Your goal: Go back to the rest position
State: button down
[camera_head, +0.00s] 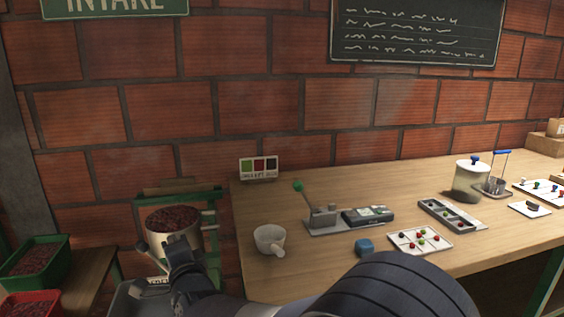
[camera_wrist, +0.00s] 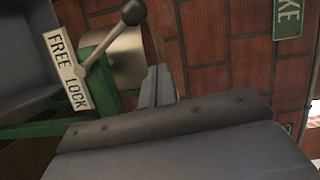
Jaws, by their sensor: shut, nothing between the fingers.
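My gripper (camera_head: 178,243) is at the lower left in the head view, in front of a metal bucket (camera_head: 160,245) of dark red cherries on a green frame. It also shows in the wrist view (camera_wrist: 158,84), its two dark fingers together with nothing between them. In the wrist view a lever (camera_wrist: 108,42) with a dark round knob stands just left of the fingers, apart from them in the picture. A white FREE / LOCK plate (camera_wrist: 66,70) is behind the lever. Part of the bucket is hidden behind my gripper.
The wooden bench (camera_head: 340,182) fills the right side, with a white cup (camera_head: 268,238), a blue block (camera_head: 365,246), a sample tray (camera_head: 420,241) and a glass jar (camera_head: 468,182). Green (camera_head: 40,262) and red (camera_head: 30,304) crates are at the far left. A brick wall stands behind.

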jog(key=shift+w+d+f+m+t+b, duration=0.15)
jog(key=shift+d+f+m+b, duration=0.05)
jog(key=shift+d+m+b, duration=0.35)
jog(key=shift+w+d+f+m+t+b, duration=0.1)
jog(key=shift+d+f+m+t+b, duration=0.1)
jog(key=shift+d+m+b, duration=0.3)
jog(key=shift+r, duration=0.1)
